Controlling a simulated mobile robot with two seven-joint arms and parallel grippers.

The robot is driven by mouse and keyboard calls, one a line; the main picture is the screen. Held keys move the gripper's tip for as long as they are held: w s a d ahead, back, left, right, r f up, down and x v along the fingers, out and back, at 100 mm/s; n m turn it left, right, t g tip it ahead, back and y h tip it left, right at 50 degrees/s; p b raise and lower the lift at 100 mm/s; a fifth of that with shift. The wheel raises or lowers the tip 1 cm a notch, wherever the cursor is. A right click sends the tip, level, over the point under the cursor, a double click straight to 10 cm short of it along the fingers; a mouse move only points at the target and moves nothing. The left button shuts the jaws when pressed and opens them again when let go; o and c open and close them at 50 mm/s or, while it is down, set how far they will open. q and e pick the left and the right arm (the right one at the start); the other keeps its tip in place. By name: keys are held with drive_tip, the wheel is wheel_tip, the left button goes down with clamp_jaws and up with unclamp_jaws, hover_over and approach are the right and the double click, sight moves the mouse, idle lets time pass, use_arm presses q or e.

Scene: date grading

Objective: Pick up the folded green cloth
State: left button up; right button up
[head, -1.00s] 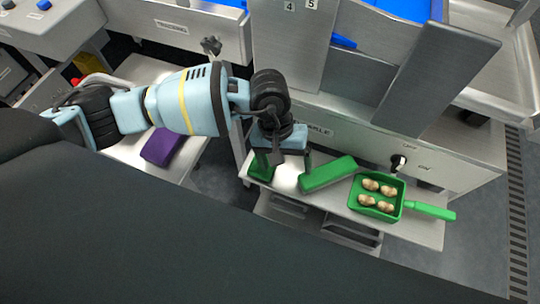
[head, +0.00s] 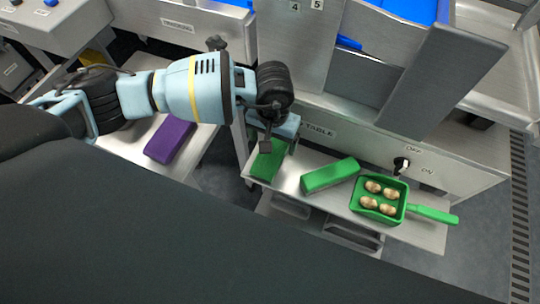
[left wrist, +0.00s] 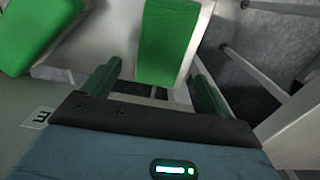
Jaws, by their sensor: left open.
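The folded green cloth (head: 268,163) looks like a flat green rectangle at the left end of the narrow metal shelf (head: 312,203). My left gripper (head: 280,147) is over the cloth's far part and hides some of it. In the left wrist view the cloth (left wrist: 168,42) lies ahead of the gap between the two fingers (left wrist: 157,82), which are apart with nothing between them. Whether the fingers touch the cloth is hard to tell. My right gripper is not in view.
A thicker green block (head: 330,175) lies on the shelf right of the cloth. Further right is a green scoop (head: 403,205) holding several brown dates. A purple folded item (head: 170,139) lies on another surface at left. A machine front with a knob (head: 401,164) rises behind the shelf.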

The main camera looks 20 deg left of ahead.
use_arm(q)
wheel_tip(320, 180, down, 4)
drive_tip(key=shift+f, duration=0.25)
drive_tip(key=c, duration=1.1)
drive_tip(key=shift+o, duration=0.2)
drive_tip(key=shift+w+r, duration=0.1)
drive_tip(key=shift+r, duration=0.05)
drive_tip(key=shift+r, duration=0.45)
wheel_tip(320, 180, up, 3)
drive_tip(key=shift+f, duration=0.2)
drive_tip(key=s+r, duration=0.1)
drive_tip(key=s, duration=1.5)
drive_tip(key=shift+a+r, duration=0.15)
drive_tip(key=shift+a, duration=0.1)
